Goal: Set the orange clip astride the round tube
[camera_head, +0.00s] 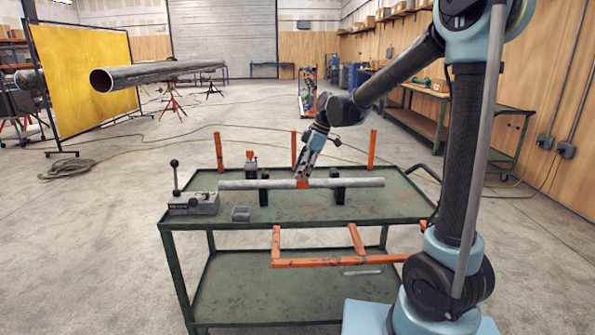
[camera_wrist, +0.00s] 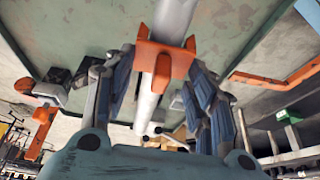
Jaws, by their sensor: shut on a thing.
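The round tube (camera_head: 245,184) is a long grey pipe lying level across two black supports on the green cart. It also shows in the wrist view (camera_wrist: 174,16), running lengthwise through the middle. The small orange clip (camera_head: 302,183) is at the tube's middle, between the supports. In the wrist view the clip (camera_wrist: 160,58) crosses over the tube, with one orange leg on each side of it. My gripper (camera_head: 305,173) is shut on the clip, with a blue finger on either side in the wrist view (camera_wrist: 165,77). The clip's undersides are hidden, so I cannot tell whether it is fully seated.
The black supports (camera_head: 340,195) hold the tube up. The cart top (camera_head: 300,210) is clear in front of the tube.

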